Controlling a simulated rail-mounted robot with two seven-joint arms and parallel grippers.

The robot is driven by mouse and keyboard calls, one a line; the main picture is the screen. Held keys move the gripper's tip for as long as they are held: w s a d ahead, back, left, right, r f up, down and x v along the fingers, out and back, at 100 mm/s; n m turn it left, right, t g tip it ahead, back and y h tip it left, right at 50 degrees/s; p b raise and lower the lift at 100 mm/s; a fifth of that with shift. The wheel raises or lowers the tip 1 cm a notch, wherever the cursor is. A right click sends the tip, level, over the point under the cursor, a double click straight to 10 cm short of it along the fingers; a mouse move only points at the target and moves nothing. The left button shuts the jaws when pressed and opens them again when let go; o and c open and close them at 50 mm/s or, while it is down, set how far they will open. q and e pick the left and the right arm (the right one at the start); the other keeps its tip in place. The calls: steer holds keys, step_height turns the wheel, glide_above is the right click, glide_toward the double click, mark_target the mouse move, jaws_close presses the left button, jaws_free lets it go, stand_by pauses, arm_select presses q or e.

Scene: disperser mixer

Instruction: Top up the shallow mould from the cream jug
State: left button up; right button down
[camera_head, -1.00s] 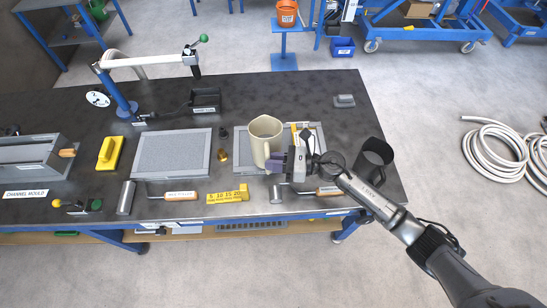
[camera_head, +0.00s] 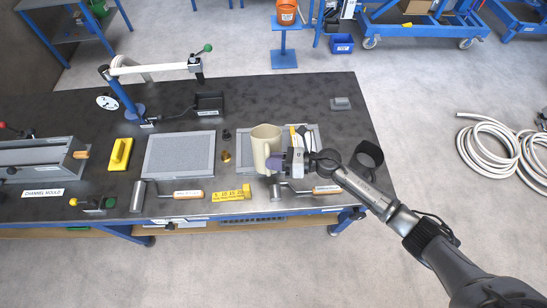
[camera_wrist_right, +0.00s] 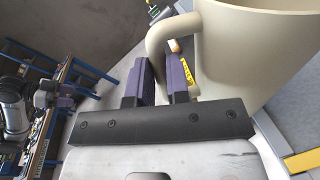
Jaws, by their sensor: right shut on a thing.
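The cream jug (camera_head: 264,148) appears upright at the left part of the right-hand shallow tray-like mould (camera_head: 313,127), hiding much of it. I cannot tell whether the jug touches anything below. My right gripper (camera_head: 275,161) is shut on the jug's handle, on its right side. In the right wrist view the dark purple fingers (camera_wrist_right: 162,80) are at the handle and the jug's pale wall (camera_wrist_right: 245,60) fills the upper right. Its contents do not show. A second shallow mould (camera_head: 180,154) with a flat grey surface lies to the left.
A brass weight (camera_head: 226,157) stands between the two moulds. A yellow stepped block (camera_head: 231,194) and trowels lie along the front edge. A dark cylindrical container (camera_head: 370,154) is at the right end. The channel mould (camera_head: 38,160) is at the left. The back right bench top is mostly clear.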

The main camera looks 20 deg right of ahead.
steer(key=r+m+p, duration=0.1)
steer(key=p, duration=0.1)
steer(key=w+r+m+p, duration=0.1)
steer(key=m+p, duration=0.1)
steer(key=p, duration=0.1)
steer(key=shift+w+d+r+g, duration=0.2)
steer(key=shift+g, duration=0.2)
steer(key=shift+w+r, duration=0.1)
steer(key=shift+w+d+r+m+p, duration=0.2)
steer(key=shift+m+p, duration=0.1)
steer(key=shift+m, duration=0.1)
steer(key=shift+w, duration=0.1)
stand_by(0.8)
stand_by(0.7)
